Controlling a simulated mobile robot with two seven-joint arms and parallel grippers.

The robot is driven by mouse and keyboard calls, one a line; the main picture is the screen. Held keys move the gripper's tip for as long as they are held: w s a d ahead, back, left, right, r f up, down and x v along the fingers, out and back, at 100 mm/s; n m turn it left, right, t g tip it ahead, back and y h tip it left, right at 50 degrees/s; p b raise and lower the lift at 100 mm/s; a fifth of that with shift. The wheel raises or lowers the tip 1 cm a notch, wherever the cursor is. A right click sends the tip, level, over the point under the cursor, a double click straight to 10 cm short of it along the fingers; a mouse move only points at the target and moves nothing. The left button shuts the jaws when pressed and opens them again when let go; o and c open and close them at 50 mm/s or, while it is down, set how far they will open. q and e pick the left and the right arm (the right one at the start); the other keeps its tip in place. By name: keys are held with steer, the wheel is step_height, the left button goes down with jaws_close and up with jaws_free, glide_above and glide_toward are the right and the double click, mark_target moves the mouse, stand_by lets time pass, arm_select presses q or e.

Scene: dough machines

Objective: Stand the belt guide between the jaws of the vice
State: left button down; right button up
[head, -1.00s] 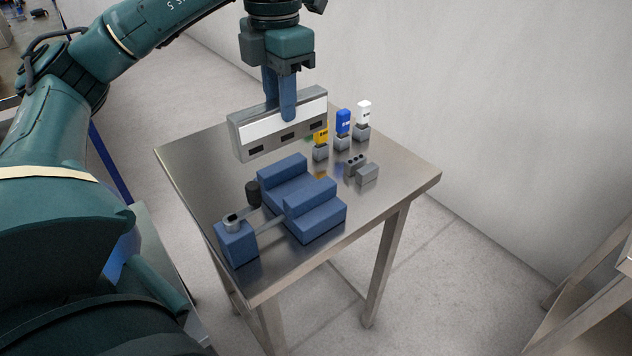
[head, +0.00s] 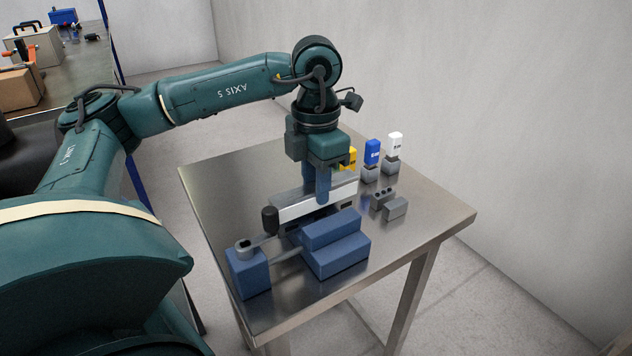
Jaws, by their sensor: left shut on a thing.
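The belt guide (head: 300,207), a long silver-grey bar with a white face, is upright at the blue vice (head: 338,255). My left gripper (head: 323,198) is shut on it from above. The guide's lower part is hidden behind the vice's front jaw, and the back jaw is mostly hidden by the guide. It appears to be between the jaws, but I cannot tell whether it touches the vice bed. The vice's screw block (head: 249,272) and black handle knob (head: 270,219) are at the left. My right gripper is not in view.
The vice stands on a steel table (head: 215,185). Behind it are yellow (head: 349,158), blue (head: 372,151) and white (head: 394,145) tagged pieces on grey blocks. Small grey blocks (head: 394,208) lie to the right. The table's right end is clear.

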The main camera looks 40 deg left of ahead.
arm_select(q)
steer(key=c, duration=1.6)
jaws_free()
steer(key=shift+f, duration=0.15)
steer(key=o, duration=0.5)
step_height(320, 180, up, 12)
steer(key=p, duration=0.3)
steer(key=shift+r, duration=0.25)
